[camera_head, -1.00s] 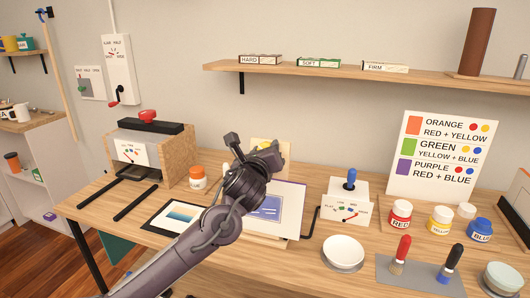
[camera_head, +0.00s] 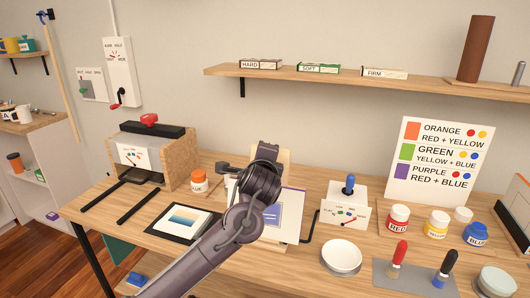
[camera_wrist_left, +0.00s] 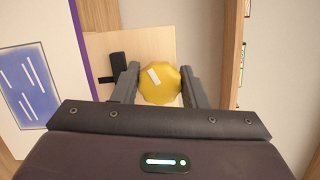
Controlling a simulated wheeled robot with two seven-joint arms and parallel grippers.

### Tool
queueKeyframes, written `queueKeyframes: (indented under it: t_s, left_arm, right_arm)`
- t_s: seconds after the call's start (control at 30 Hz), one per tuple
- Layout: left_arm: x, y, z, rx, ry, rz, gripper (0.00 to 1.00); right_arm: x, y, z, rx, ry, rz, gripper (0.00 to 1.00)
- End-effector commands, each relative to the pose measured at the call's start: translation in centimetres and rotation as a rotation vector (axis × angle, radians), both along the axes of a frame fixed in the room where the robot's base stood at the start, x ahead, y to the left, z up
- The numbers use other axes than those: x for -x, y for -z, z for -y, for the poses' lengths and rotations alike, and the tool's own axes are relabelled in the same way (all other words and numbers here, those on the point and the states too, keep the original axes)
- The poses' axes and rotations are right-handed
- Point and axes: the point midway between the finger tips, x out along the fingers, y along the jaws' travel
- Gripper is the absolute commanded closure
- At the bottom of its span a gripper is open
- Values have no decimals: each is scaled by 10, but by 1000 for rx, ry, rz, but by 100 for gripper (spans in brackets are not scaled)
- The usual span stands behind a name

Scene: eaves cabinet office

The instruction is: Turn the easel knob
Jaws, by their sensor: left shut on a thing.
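The easel knob (camera_wrist_left: 160,86) is yellow, with a white stripe that looks tilted in the left wrist view. It sits in front of the easel's pale wood board (camera_wrist_left: 148,42), between the two fingers of my left gripper (camera_wrist_left: 161,78), which is shut on it. In the head view my left gripper (camera_head: 262,155) is at the easel's upper part, and my wrist hides the knob. The easel's picture (camera_head: 291,216), white and blue with a purple edge, is partly behind my arm. It also shows in the left wrist view (camera_wrist_left: 30,88). My right gripper is not in view.
A white box with a blue lever (camera_head: 349,187) stands right of the easel.

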Motion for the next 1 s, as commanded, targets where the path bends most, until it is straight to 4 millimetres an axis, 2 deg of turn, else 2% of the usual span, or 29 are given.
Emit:
queueKeyframes:
  t_s: [0.03,0.47,1.0]
  left_arm:
    - [0,-3,1,43,-12,-17,84]
    - [1,-2,1,416,-118,-141,83]
    - [1,1,2,459,-126,-152,83]
  right_arm:
    - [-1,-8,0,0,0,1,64]
    - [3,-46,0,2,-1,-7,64]
    - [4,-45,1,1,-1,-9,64]
